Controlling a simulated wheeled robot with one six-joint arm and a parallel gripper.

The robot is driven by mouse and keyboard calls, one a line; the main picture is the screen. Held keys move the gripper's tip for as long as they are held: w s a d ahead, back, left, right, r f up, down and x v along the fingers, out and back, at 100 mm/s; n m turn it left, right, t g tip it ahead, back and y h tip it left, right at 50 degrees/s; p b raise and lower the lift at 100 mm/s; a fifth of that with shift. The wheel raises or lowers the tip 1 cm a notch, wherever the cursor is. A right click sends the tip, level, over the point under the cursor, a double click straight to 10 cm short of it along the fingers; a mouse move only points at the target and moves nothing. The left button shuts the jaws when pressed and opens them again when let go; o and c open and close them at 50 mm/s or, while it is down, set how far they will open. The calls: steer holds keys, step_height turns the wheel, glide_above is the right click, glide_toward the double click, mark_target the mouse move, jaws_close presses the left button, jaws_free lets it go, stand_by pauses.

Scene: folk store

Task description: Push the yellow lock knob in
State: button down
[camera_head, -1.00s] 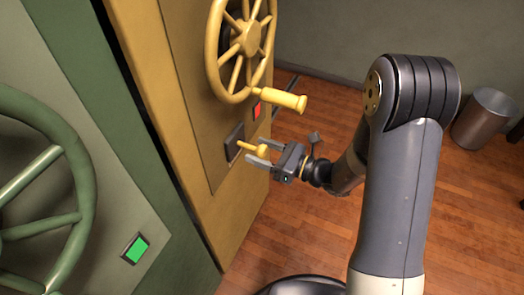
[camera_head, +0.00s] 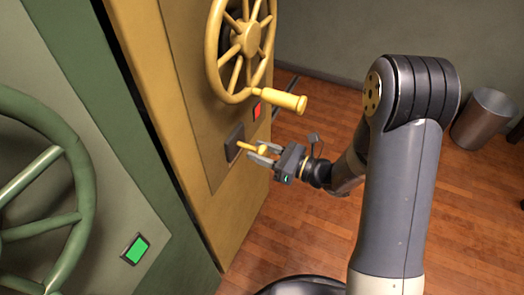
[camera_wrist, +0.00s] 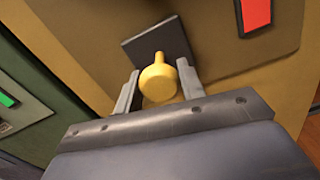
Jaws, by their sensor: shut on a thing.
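The yellow lock knob (camera_head: 250,148) sticks out on a thin stem from a dark square plate (camera_head: 233,143) on the yellow door, below the wheel. My gripper (camera_head: 262,154) is shut on the knob's rounded end, with one finger on each side. In the wrist view the knob (camera_wrist: 158,80) sits between my two fingers, and its stem runs to the dark plate (camera_wrist: 157,42) behind it. A stretch of stem shows between the fingertips and the plate.
A yellow spoked wheel (camera_head: 247,38) with a yellow handle (camera_head: 281,100) projects above my gripper. A red indicator (camera_head: 257,110) is beside the plate. The green door (camera_head: 107,185) at left has a wheel and a green indicator (camera_head: 135,249). A metal bin (camera_head: 484,118) stands at right on open floor.

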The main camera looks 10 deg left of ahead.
mark_target(250, 146)
steer(key=shift+x, duration=1.7)
steer(key=c, duration=0.9)
jaws_free()
steer(key=v, duration=1)
steer(key=shift+d+p, duration=0.3)
steer(key=shift+s, duration=0.1)
